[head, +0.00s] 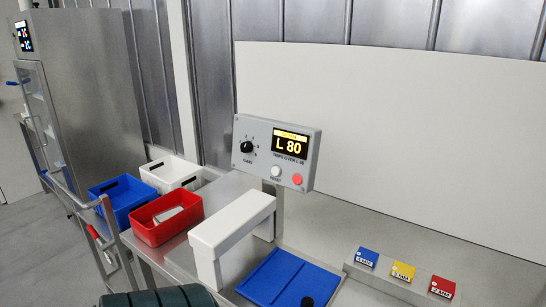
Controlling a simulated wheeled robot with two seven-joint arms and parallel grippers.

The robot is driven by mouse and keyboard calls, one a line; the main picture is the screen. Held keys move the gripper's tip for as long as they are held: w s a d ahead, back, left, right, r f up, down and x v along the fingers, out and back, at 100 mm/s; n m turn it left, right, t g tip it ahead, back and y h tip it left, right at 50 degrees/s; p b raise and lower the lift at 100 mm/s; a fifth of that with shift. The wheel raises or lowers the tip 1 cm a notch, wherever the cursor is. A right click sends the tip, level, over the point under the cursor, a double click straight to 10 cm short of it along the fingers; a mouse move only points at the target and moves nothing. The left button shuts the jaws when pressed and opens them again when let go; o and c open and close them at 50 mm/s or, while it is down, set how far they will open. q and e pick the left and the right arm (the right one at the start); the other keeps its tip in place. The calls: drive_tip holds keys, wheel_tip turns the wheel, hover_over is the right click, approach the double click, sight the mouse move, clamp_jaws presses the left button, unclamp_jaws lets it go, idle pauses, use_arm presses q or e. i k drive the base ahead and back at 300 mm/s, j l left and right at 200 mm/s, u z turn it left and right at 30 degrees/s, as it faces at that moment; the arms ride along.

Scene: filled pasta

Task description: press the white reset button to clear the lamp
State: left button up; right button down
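The white reset button (276,172) is on the lower front of a grey control box (262,158) mounted on a post. A small label sits under the button. A round red button or lamp (297,179) is just right of it; I cannot tell which it is. The box's display (289,145) reads "L 80" in yellow, with a lit yellow bar at its top. A black dial (247,147) is on the left of the box. Nothing is touching the white button. Neither of my grippers shows in the head view.
A white arch-shaped guard (232,226) stands below the box, beside a blue board (284,279). Red (163,235), blue (111,205) and white bins (172,165) are at left. Blue, yellow and red labelled tiles (404,271) lie at right. A steel cabinet (92,75) stands back left.

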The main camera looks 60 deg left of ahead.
sight(275, 171)
drive_tip(key=i+l, duration=0.15)
drive_tip(key=l, duration=0.2)
drive_tip(key=i+l+u, duration=0.1)
drive_tip(key=l, duration=0.25)
drive_tip(key=u, duration=2.1)
